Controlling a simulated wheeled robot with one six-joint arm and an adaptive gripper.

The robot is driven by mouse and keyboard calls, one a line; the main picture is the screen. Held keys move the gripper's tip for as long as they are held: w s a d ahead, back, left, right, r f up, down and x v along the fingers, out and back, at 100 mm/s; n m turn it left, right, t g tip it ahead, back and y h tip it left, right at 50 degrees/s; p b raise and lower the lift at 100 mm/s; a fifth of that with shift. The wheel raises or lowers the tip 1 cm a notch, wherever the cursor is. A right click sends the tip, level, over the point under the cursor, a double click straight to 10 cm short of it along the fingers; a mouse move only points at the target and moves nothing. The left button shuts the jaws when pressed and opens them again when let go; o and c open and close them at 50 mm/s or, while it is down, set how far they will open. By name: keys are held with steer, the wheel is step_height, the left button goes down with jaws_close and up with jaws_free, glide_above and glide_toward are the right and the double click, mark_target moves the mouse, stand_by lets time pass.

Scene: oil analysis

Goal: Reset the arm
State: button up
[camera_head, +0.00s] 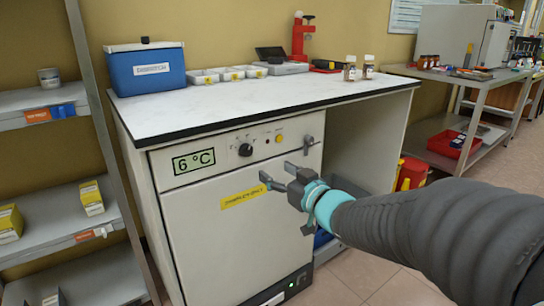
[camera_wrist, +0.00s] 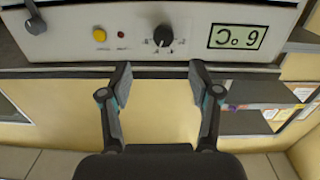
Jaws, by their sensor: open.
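My gripper (camera_head: 277,174) is in front of the white cabinet (camera_head: 185,225) under the bench, near its door's upper part. Its fingers point toward the cabinet. In the wrist view my gripper (camera_wrist: 161,75) has its two fingers wide apart with nothing between them. The cabinet's control panel (camera_wrist: 75,40) shows upside down there, beyond the fingertips. The cabinet display (camera_head: 194,161) reads 6 °C. The door looks closed, with a yellow label (camera_head: 242,196) on it; my gripper hides part of the front.
The bench top (camera_head: 200,112) bears a blue box (camera_head: 146,72), white trays (camera_head: 205,77), a red device (camera_head: 302,38) and two small bottles (camera_head: 350,70). Shelves (camera_head: 40,104) stand at the left. A side table (camera_head: 470,80) and a red bin (camera_head: 410,173) are at the right.

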steer(key=d+f+m+g+h, duration=0.2)
steer(key=d+f+m+h, duration=0.1)
steer(key=d+f+h, duration=0.5)
steer(key=s+d+f+m+g+h, duration=0.2)
steer(key=s+d+f+g+h, duration=0.15)
steer(key=s+d, duration=0.3)
steer(key=s+a+r+m+g+y, duration=0.1)
steer(key=s+g, duration=0.1)
steer(key=s, duration=0.8)
steer(key=s+a+r+m+g+y+p, duration=0.1)
steer(key=s+g, duration=0.1)
steer(key=s, duration=0.9)
steer(key=shift+s+a+r, duration=0.15)
steer(key=shift+r, duration=0.2)
